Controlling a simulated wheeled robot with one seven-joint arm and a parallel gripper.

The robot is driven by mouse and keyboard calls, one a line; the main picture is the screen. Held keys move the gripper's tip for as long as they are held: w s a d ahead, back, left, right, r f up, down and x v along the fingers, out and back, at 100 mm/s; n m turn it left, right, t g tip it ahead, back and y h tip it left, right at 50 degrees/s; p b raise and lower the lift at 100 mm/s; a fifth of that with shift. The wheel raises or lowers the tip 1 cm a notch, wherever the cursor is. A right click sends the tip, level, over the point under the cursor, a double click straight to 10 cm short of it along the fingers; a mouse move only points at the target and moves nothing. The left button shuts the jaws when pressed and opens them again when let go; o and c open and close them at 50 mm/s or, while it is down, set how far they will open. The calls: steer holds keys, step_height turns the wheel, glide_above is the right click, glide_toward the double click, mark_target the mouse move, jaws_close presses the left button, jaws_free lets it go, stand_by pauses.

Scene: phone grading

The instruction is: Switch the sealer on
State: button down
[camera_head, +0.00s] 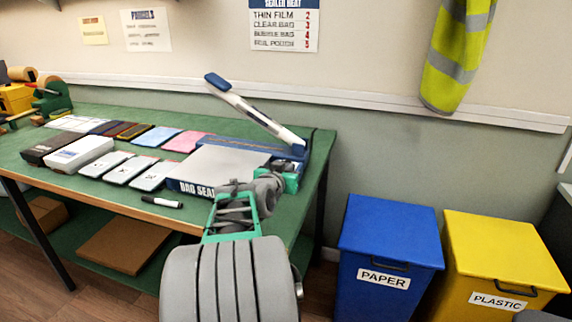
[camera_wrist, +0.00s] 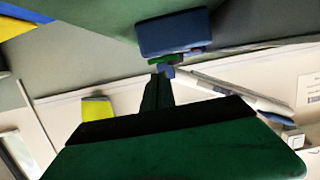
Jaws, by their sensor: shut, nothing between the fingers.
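The bag sealer (camera_head: 215,163) stands on the green bench near its right end, with a pale top and a blue front lettered "BAG SEAL". Its white and blue lever arm (camera_head: 252,112) is raised, and the arm also shows in the wrist view (camera_wrist: 235,92). My gripper (camera_head: 294,170) is at the sealer's right side, partly hidden by my own arm. In the wrist view, my gripper (camera_wrist: 158,88) is shut and empty, its tips close to a blue block (camera_wrist: 172,32) with small green and red parts under it. I cannot tell whether they touch, or the switch's state.
Blue paper (camera_head: 388,240) and yellow plastic (camera_head: 505,255) bins stand right of the bench. A settings sign (camera_head: 284,28) hangs above.

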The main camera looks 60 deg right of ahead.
steer(key=shift+f, duration=0.5)
steer(key=shift+s+f+m+b, duration=0.1)
steer(key=shift+f+m+b, duration=0.3)
steer(key=shift+b, duration=0.6)
step_height(320, 180, up, 5)
steer(key=p, duration=0.3)
steer(key=v, duration=1)
steer(key=shift+s+f+b, duration=0.25)
steer(key=shift+s+b, duration=0.15)
steer(key=shift+b, duration=0.05)
steer(key=shift+d, duration=0.1)
